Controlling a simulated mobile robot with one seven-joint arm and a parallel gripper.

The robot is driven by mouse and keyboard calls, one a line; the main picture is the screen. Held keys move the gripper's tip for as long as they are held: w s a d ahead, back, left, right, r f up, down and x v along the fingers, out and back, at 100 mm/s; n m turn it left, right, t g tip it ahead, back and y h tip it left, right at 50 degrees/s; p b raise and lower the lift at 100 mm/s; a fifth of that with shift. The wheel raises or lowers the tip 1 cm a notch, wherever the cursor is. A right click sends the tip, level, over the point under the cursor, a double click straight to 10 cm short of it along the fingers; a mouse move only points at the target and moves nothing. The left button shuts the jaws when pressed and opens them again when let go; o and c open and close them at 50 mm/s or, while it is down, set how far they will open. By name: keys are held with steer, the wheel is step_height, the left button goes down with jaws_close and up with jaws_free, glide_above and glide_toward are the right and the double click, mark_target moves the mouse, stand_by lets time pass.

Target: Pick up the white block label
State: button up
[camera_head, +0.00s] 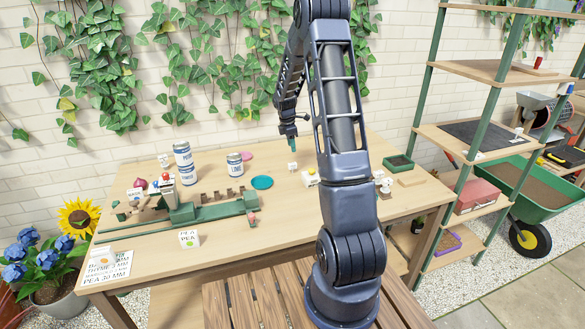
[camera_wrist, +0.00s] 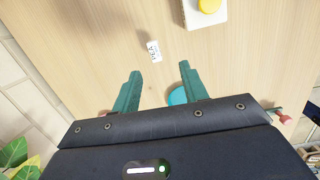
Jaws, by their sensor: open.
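A small white block label (camera_wrist: 154,50) with dark lettering lies on the wooden table in the wrist view. It also shows in the head view as a small white block (camera_head: 292,167) near the table's middle. My gripper (camera_wrist: 159,68) is open and empty, with its two green fingers apart. The block lies just beyond the fingertips, between their lines in the picture, and nothing touches it. In the head view my gripper (camera_head: 294,144) hangs above and behind the block, pointing down.
A white block with a yellow top (camera_wrist: 208,6) stands close by, also in the head view (camera_head: 311,177). A teal disc (camera_head: 261,182), labelled cans (camera_head: 185,165) and a green rack (camera_head: 195,211) stand left. A dark green tray (camera_head: 398,163) is right. Table around the block is clear.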

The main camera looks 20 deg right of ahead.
steer(key=f, duration=0.1)
steer(key=w+f, duration=0.1)
steer(key=f+n, duration=0.1)
steer(key=shift+w+d+f, duration=0.25)
steer(key=shift+d+f, duration=0.05)
glide_above(293, 168)
steer(key=f, duration=0.3)
steer(key=w+f, duration=0.1)
steer(key=f, duration=0.1)
steer(key=shift+d+f, duration=0.2)
steer(key=shift+f, duration=2.45)
jaws_close()
